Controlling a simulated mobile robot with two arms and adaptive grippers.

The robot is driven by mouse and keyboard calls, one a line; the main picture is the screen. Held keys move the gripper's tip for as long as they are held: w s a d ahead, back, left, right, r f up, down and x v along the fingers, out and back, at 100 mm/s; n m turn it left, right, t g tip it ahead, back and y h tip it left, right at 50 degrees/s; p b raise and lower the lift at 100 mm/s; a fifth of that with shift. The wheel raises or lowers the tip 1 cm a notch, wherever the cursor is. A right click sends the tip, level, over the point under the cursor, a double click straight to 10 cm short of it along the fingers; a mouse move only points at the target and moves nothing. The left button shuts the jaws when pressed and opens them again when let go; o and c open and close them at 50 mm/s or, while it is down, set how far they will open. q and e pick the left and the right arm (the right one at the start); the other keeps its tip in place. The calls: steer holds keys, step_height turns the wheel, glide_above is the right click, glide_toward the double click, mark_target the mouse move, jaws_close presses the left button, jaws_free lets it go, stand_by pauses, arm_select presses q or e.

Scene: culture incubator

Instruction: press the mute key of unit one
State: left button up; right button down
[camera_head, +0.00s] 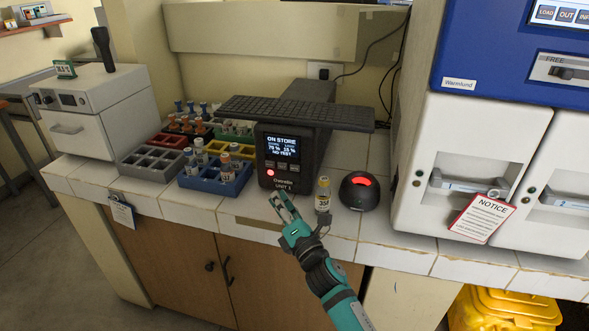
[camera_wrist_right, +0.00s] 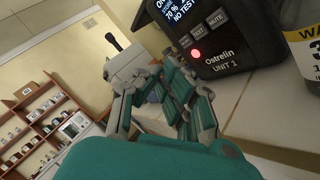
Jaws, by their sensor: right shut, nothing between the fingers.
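Unit one (camera_head: 283,182) is a dark box labelled "UNIT 1", with a lit screen (camera_head: 282,147) reading "ON STORE" and "NO TEST". It also shows in the right wrist view (camera_wrist_right: 240,60). Below its screen is a row of small keys; the mute key (camera_wrist_right: 217,18) is the rightmost, labelled "MUTE". A red light (camera_wrist_right: 196,54) glows below the keys. My right gripper (camera_head: 279,198) is shut and empty, in front of and below the unit's lower front. Its fingers also show in the right wrist view (camera_wrist_right: 165,75), apart from the mute key. My left gripper is not in view.
A vial with a yellow label (camera_head: 323,195) and a black dome with a red light (camera_head: 359,191) stand right of the unit. Coloured vial racks (camera_head: 215,183) are at left. A white incubator (camera_head: 480,170) stands at right.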

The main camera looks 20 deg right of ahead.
steer(key=shift+w+d+b, duration=0.35)
steer(key=shift+w+d, duration=0.45)
steer(key=shift+w, duration=0.4)
steer(key=shift+w+d+b, duration=0.3)
steer(key=shift+w+d, duration=0.55)
steer(key=shift+w, duration=0.35)
steer(key=shift+w+d+b, duration=0.35)
steer(key=shift+w+d, duration=0.45)
steer(key=shift+w, duration=0.4)
steer(key=shift+w+d, duration=0.1)
steer(key=shift+w+d, duration=0.15)
steer(key=shift+w, duration=0.1)
steer(key=shift+w+d+b, duration=0.2)
steer(key=shift+w+b, duration=0.1)
steer(key=shift+b, duration=0.1)
steer(key=shift+s, duration=0.1)
steer(key=shift+s+a, duration=0.45)
steer(key=shift+s, duration=0.15)
steer(key=shift+s+a+p, duration=0.4)
steer(key=shift+s+a, duration=0.3)
steer(key=shift+s, duration=0.35)
steer(key=shift+s+a+p, duration=0.35)
steer(key=shift+s+a, duration=0.35)
steer(key=shift+s, duration=0.35)
